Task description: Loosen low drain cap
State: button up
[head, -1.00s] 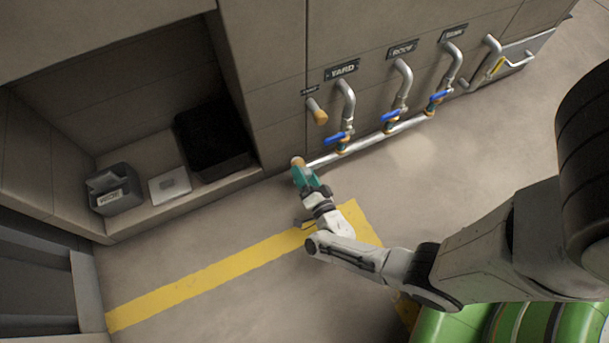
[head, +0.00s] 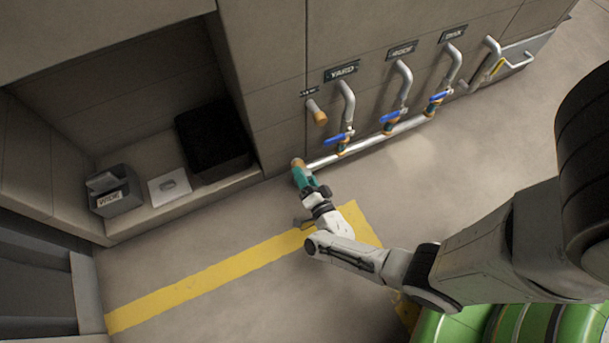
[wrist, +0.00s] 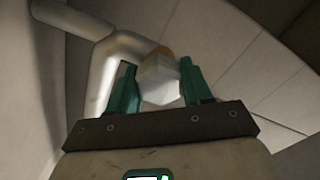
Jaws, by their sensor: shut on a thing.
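The low drain cap shows in the wrist view as a pale, faceted block (wrist: 160,82) with a brass-coloured part behind it, at the end of a bent grey pipe (wrist: 112,62). My gripper (wrist: 160,88) has its two teal fingers on either side of the pale block and is shut on it. In the head view my gripper (head: 299,172) is at the left end of the low horizontal pipe (head: 370,139), close to the floor and wall. A brass-coloured bit of the cap (head: 297,162) shows just past the fingers; the rest is hidden there.
Blue-handled valves under the YARD (head: 341,72), ROOF and third signs stand above the pipe. A brass-ended stub (head: 318,115) juts from the wall. A grey bin (head: 114,190) and black box (head: 212,140) sit in the niche at left. Floor with a yellow stripe (head: 210,278) is clear.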

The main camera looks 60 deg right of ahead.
jog(key=shift+n, duration=0.4)
jog(key=n, duration=0.5)
jog(key=shift+f+p, duration=0.1)
jog(key=shift+p, duration=0.2)
jog(key=n, duration=0.6)
jog(key=shift+n, duration=0.4)
jog(key=n, duration=0.6)
jog(key=shift+s+a+p, duration=0.1)
jog(key=shift+p, duration=0.2)
jog(key=n, duration=0.6)
jog(key=shift+f+n, duration=0.1)
jog(key=shift+n, duration=0.3)
jog(key=shift+s, duration=0.1)
jog(key=o, duration=1)
